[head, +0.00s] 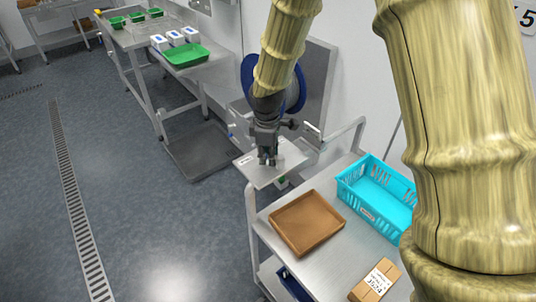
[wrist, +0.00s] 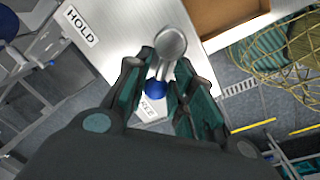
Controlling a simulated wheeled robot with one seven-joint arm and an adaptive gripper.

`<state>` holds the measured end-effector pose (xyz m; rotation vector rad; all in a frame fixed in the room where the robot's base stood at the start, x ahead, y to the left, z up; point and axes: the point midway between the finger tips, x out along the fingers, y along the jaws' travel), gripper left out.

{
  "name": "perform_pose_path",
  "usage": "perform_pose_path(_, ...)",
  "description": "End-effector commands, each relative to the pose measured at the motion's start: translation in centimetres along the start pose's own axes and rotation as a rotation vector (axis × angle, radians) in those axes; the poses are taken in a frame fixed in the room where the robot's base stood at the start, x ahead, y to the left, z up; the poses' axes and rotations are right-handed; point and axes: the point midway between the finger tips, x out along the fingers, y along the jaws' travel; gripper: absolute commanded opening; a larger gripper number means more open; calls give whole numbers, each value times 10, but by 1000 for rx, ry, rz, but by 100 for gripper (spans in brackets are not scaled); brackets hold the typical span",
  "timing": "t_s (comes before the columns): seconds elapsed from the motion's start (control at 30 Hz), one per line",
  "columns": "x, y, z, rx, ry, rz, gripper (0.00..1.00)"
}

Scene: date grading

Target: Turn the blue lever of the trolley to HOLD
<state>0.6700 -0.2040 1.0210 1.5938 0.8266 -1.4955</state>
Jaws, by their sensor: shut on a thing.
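The trolley's plate (head: 264,177) carries the lever; in the wrist view its pale metal (wrist: 120,25) fills the upper middle. A round silver hub (wrist: 171,43) sits on it, and the lever's blue knob (wrist: 155,90) lies below the hub, between my fingers. My gripper (wrist: 163,72) is shut on the lever, a finger on each side. The HOLD label (wrist: 80,26) is at the upper left, away from the knob. Another label (wrist: 152,108), too small to read surely, lies just beyond the knob. In the head view my gripper (head: 267,160) is down at the plate and mostly hides the lever.
A brown tray (head: 307,222), a turquoise crate (head: 372,210) and a cardboard box (head: 376,280) stand on the trolley top, right of the plate. A table with a green tray (head: 187,56) and white boxes stands behind. The floor at left is clear, with a drain grate (head: 75,190).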

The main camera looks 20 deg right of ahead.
Motion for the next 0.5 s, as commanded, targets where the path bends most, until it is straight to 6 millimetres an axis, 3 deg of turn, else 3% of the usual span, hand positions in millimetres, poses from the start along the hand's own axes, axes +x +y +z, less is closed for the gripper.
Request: perform_pose_path(0.5,1,18,3,472,-52,1,0)
